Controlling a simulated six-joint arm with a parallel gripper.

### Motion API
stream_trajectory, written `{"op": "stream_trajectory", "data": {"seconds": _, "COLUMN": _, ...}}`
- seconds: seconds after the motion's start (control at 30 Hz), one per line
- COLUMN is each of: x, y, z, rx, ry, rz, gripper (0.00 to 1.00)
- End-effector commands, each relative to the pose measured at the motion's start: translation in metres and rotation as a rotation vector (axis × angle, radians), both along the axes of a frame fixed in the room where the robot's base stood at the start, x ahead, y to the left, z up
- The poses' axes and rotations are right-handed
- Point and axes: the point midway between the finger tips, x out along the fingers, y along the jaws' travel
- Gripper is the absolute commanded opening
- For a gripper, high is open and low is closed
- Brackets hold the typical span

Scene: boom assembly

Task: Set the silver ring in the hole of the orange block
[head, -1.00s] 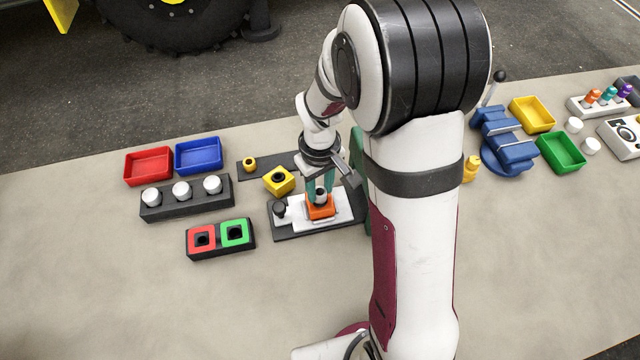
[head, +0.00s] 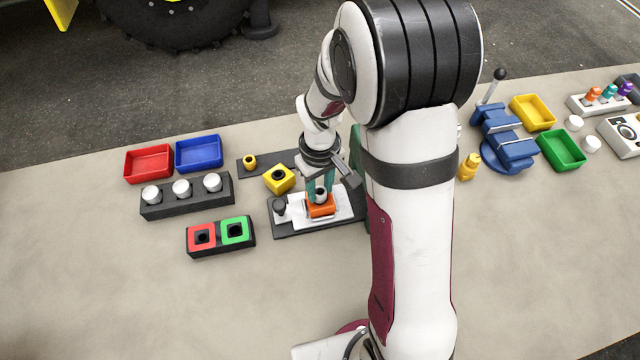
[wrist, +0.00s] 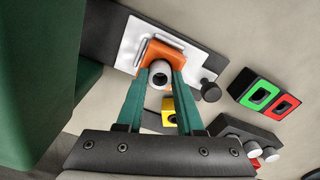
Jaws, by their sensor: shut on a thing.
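The orange block (head: 321,211) sits on a white plate (head: 343,210) on a dark base; it also shows in the wrist view (wrist: 174,55). My gripper (head: 320,195) points down at the block with its green fingers. In the wrist view the fingertips (wrist: 160,75) are shut on the silver ring (wrist: 160,81), a pale ring with a dark bore. The ring is at the block's top. The block's hole is hidden, and I cannot tell how deep the ring sits in it.
A black knob (head: 280,207) stands on the base left of the block. A yellow block (head: 279,178) is behind it. A tall green piece (wrist: 40,70) rises close beside my gripper. A black box with red and green squares (head: 220,237) lies front left. The front table is clear.

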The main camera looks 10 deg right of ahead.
Motion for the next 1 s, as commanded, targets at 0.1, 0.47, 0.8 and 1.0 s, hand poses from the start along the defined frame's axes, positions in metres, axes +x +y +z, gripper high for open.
{"op": "stream_trajectory", "data": {"seconds": 0.1, "x": 0.0001, "y": 0.0000, "z": -0.0019, "rx": 0.000, "ry": 0.000, "rz": 0.000, "gripper": 0.00}}
{"op": "stream_trajectory", "data": {"seconds": 0.47, "x": 0.0001, "y": 0.0000, "z": -0.0024, "rx": 0.000, "ry": 0.000, "rz": 0.000, "gripper": 0.00}}
{"op": "stream_trajectory", "data": {"seconds": 0.8, "x": 0.0001, "y": 0.0000, "z": -0.0078, "rx": 0.000, "ry": -0.001, "rz": 0.000, "gripper": 0.38}}
{"op": "stream_trajectory", "data": {"seconds": 1.0, "x": 0.0001, "y": 0.0000, "z": -0.0078, "rx": 0.000, "ry": -0.001, "rz": 0.000, "gripper": 0.71}}
